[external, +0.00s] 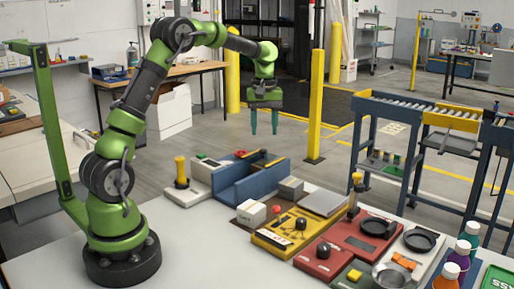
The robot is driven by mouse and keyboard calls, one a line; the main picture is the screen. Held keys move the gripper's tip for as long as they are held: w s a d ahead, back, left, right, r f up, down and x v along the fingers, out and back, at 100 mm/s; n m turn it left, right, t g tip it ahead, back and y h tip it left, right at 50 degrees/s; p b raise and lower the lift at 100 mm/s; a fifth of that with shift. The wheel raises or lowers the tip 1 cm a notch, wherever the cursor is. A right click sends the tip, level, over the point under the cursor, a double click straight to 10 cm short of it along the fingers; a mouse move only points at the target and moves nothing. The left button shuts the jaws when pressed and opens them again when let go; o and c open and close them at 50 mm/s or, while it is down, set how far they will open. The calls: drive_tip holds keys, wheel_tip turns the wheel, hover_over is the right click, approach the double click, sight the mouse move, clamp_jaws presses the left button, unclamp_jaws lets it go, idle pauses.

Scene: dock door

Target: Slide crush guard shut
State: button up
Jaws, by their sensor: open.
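My gripper (264,131) hangs fingers down in the air above the far side of the table. Its two teal fingers are apart, with nothing between them. Below it on the table stands a blue low-walled fixture (249,190) with an open channel. A dark bar with yellow on it (266,160) lies near its far wall; a small red piece (240,153) shows beside it. No part is clearly labelled as the crush guard, so I cannot tell which piece it is or how far open it stands. My gripper touches none of these.
A yellow-knobbed post (181,171) stands left of the fixture. The table's left front is clear.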

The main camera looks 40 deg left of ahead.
sight(263, 150)
wheel_tip(263, 150, up, 11)
idle(0.3)
drive_tip(key=s+a+f+m+t+y, duration=0.1)
drive_tip(key=s+m+t, duration=0.6)
drive_tip(key=s, duration=1.8)
drive_tip(key=f+m+y, duration=0.1)
drive_tip(key=m, duration=0.5)
drive_tip(key=shift+f, duration=0.3)
